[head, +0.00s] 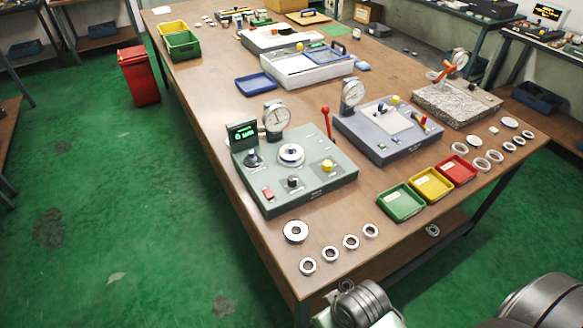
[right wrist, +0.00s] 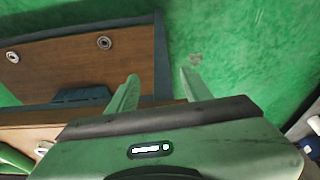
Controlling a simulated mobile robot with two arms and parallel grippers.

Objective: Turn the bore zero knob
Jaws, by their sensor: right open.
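A grey-green bore gauge station (head: 257,195) stands on the near part of the table. It carries a lit display (head: 242,133), a dial gauge (head: 276,116), a dark knob (head: 293,182) at the front, another dark knob (head: 253,158) below the display and a yellow knob (head: 327,166). The labels are too small to read, so I cannot tell which knob is the bore zero knob. My right gripper (right wrist: 158,76) is open and empty in the right wrist view, its fingers apart above the green floor by the table edge. My left gripper is not in view.
A red lever (head: 326,122) rises at the station's back right. A second gauge station (head: 375,148) stands beside it. Green (head: 402,203), yellow (head: 431,185) and red (head: 457,169) trays lie to the right. Several rings, including a large one (head: 295,231), lie along the near edge.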

